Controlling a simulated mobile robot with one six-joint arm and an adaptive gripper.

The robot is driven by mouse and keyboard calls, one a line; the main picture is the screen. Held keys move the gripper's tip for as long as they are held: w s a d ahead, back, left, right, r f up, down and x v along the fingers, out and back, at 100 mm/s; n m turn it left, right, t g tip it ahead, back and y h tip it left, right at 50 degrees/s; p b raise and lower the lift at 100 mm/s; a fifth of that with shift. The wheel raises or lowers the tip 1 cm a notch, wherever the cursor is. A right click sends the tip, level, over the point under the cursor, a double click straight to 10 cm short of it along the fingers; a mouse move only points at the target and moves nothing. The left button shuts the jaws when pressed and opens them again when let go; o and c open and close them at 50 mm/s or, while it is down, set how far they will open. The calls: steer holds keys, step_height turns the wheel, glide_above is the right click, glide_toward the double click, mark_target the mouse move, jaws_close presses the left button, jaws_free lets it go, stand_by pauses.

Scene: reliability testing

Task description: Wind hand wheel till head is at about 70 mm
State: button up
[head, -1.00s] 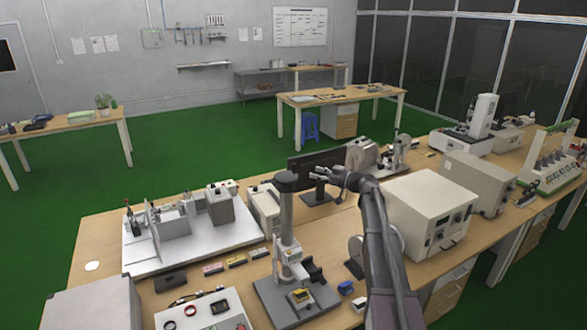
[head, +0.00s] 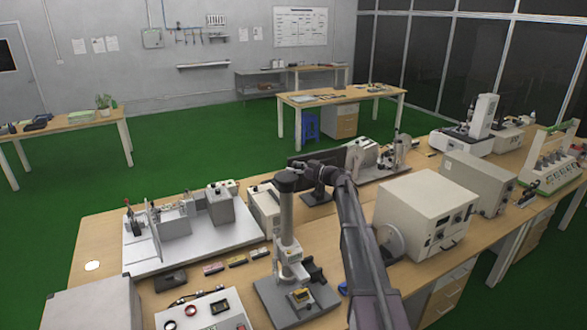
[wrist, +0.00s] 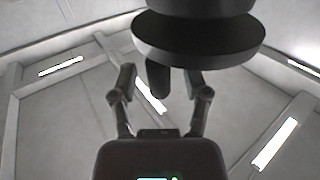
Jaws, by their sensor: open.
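The test stand has a grey column (head: 287,222) on a flat base (head: 270,295). Its head (head: 292,254) sits low on the column above a small yellow block (head: 300,295). A dark round hand wheel (head: 284,180) is at the column's top. The wrist view shows a dark disc (wrist: 205,50), seemingly this wheel, with a peg-like handle (wrist: 158,78). My gripper (wrist: 160,82) is open, one finger on each side of the handle, with visible gaps. In the head view my gripper (head: 308,172) is at the wheel's right. No height reading is legible.
A black monitor (head: 318,192) stands close behind my gripper. A large beige box instrument (head: 425,210) is at the right. A white fixture plate (head: 190,245) lies at the left. A control panel (head: 205,315) is at the front.

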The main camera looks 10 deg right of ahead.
jaws_close()
steer(key=shift+a, duration=0.15)
